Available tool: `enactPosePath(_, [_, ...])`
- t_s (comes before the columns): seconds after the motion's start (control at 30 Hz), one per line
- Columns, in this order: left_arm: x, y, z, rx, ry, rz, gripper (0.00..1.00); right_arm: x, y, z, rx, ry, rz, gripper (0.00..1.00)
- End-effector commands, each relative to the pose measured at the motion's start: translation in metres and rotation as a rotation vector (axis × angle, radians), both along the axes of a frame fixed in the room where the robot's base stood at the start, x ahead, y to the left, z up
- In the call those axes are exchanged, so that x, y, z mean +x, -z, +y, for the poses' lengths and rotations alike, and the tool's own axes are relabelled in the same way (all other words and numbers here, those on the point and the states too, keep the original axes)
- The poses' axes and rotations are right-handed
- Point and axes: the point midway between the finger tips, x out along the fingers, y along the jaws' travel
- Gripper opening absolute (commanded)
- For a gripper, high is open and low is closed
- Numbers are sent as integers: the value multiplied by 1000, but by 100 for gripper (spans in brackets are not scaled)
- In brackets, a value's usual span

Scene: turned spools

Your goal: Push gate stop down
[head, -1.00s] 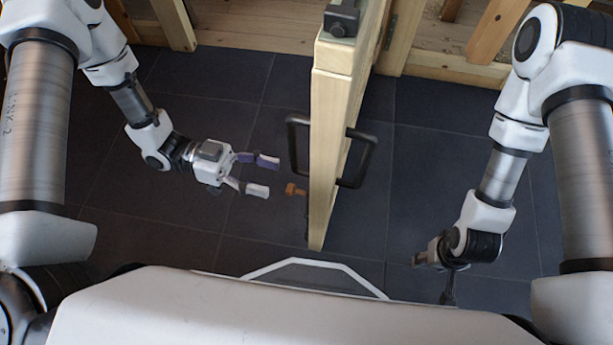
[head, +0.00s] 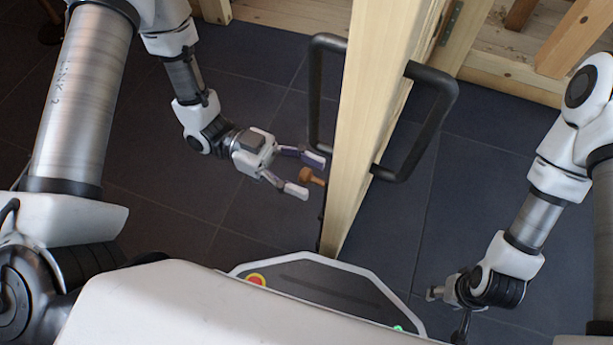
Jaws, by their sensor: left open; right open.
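The gate (head: 375,110) is a pale wooden leaf seen edge-on, with a black handle on each side; the left handle (head: 316,95) and the right handle (head: 440,125) both show. A small orange-brown knob (head: 312,177), which looks like the gate stop, sticks out from the gate's left face near its lower front end. My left gripper (head: 306,176) is open, its two fingers pointing right at the knob, close to it. I cannot tell whether they touch it. My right gripper (head: 449,308) hangs low at the right, away from the gate; its fingers are partly hidden.
A wooden fence (head: 290,18) with posts and slanted braces runs along the back. The dark tiled floor (head: 255,215) is clear on both sides of the gate. A hinge (head: 452,22) shows at the gate's far right.

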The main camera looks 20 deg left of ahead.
Motion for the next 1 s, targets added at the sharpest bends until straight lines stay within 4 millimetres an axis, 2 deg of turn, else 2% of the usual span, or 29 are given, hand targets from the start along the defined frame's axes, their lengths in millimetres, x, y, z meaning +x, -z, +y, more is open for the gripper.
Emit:
enactPosePath(0.27, [-1,0,-5,1,-1,0,55,0,2,0,0,0,-1,52])
enactPosePath(0.37, [-1,0,-5,1,-1,0,23,0,2,0,0,0,0,52])
enactPosePath(0.4, [-1,0,-5,1,-1,0,9,0,2,0,0,0,0,52])
enactPosePath(0.43, [-1,0,-5,1,-1,0,0,0,2,0,0,0,0,52])
enactPosePath(0.63, [-1,2,-5,1,-1,1,0,0,3,0,0,0,-1,52])
enactPosePath(0.83, [-1,31,-4,2,-1,3,0,0,10,0,0,1,-1,52])
enactPosePath(1.0, [-1,36,-4,4,-1,-1,0,1,9,0,0,2,-2,52])
